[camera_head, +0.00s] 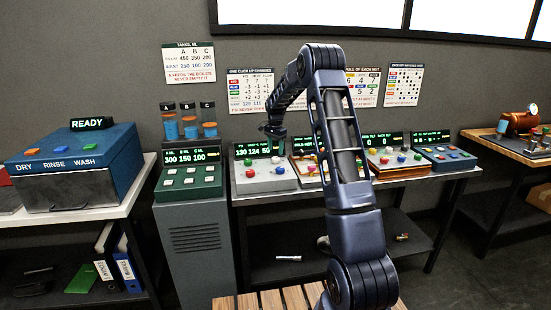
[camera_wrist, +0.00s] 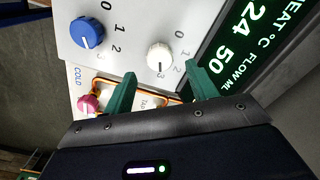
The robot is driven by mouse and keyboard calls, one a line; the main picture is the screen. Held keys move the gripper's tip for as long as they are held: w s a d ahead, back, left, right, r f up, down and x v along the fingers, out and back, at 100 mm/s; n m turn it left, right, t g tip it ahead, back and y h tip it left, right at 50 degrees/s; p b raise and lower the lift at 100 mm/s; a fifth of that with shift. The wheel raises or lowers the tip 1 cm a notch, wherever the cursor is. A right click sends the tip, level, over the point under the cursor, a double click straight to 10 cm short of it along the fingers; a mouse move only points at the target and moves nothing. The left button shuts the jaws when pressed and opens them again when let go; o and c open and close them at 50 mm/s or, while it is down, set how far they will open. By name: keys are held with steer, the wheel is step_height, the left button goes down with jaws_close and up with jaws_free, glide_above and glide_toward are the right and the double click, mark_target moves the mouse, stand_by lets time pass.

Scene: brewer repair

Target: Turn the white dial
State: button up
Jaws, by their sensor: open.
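The white dial (camera_wrist: 158,56) stands on a pale control panel (camera_wrist: 130,20) with the numbers 0 to 3 printed around it. I cannot make out where it points. My gripper (camera_wrist: 160,73) is open, with its two green fingers spread at the near side of the white dial, one toward each side. The dial appears just beyond the fingertips, and nothing is held. In the head view my gripper (camera_head: 272,134) hangs over the grey panel (camera_head: 266,184) with the green display, and the white dial is too small there to tell.
A blue dial (camera_wrist: 87,32) sits left of the white dial, and a pink knob (camera_wrist: 88,104) lies lower left, near an orange-edged panel. The green display (camera_wrist: 240,45) rises at the right. More panels with knobs line the bench (camera_head: 330,191) to the right.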

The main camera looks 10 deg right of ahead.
mark_target(276, 158)
steer(key=shift+f, duration=2.65)
steer(key=c, duration=1)
